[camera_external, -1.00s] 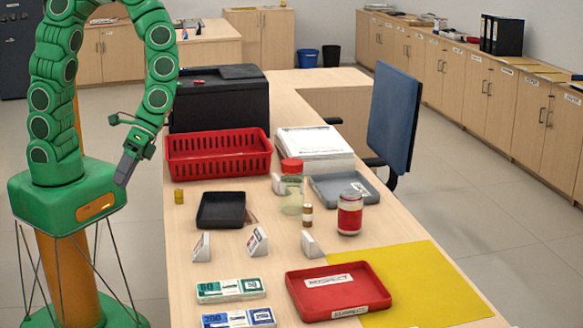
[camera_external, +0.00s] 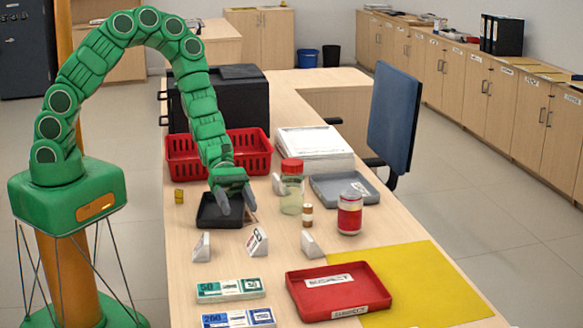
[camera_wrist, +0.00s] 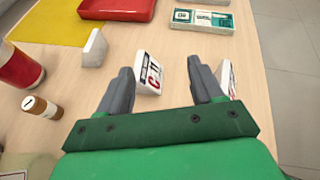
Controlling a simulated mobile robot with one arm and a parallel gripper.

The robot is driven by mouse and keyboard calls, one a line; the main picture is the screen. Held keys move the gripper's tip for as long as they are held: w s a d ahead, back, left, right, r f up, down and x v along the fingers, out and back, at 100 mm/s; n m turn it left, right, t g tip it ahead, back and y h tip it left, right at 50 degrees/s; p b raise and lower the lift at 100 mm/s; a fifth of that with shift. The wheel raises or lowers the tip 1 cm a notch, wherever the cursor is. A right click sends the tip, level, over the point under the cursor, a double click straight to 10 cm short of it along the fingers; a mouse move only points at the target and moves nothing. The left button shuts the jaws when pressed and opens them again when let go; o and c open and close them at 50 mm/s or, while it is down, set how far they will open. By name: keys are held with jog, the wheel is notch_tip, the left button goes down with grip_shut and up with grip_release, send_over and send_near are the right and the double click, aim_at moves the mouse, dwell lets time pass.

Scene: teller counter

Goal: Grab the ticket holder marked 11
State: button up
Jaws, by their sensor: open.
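Three small white wedge-shaped ticket holders stand in a row on the counter: a left one (camera_external: 201,246), a middle one (camera_external: 257,241) and a right one (camera_external: 311,244). In the wrist view the middle holder (camera_wrist: 148,73) shows a red C and dark marks that look like 11. The holder beside it (camera_wrist: 228,77) is partly hidden by a finger; the third (camera_wrist: 95,48) shows a blank side. My gripper (camera_external: 236,207) is open and empty, pointing down above the black tray's right side, behind the middle holder. In the wrist view its fingertips (camera_wrist: 160,65) frame the middle holder, which lies beyond them.
A black tray (camera_external: 207,222) lies below my gripper. A red-lidded jar (camera_external: 291,205), a small brown bottle (camera_external: 307,221) and a red-labelled jar (camera_external: 349,218) stand to the right. A red basket (camera_external: 180,165) is behind. Banknote bundles (camera_external: 228,291) and a red tray (camera_external: 338,309) are in front.

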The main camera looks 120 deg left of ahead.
aim_at(257, 229)
jog(key=a+f+n, duration=0.1)
jog(key=a, duration=0.1)
jog(key=a+f+n+y, duration=0.1)
jog(key=shift+s+a+f+n, duration=0.15)
jog(key=shift+a+f+n, duration=0.2)
jog(key=shift+f+n, duration=0.05)
jog(key=shift+f, duration=0.1)
jog(key=shift+r+x, duration=0.2)
jog(key=shift+x, duration=3.65)
jog(key=shift+d, duration=0.1)
grip_shut()
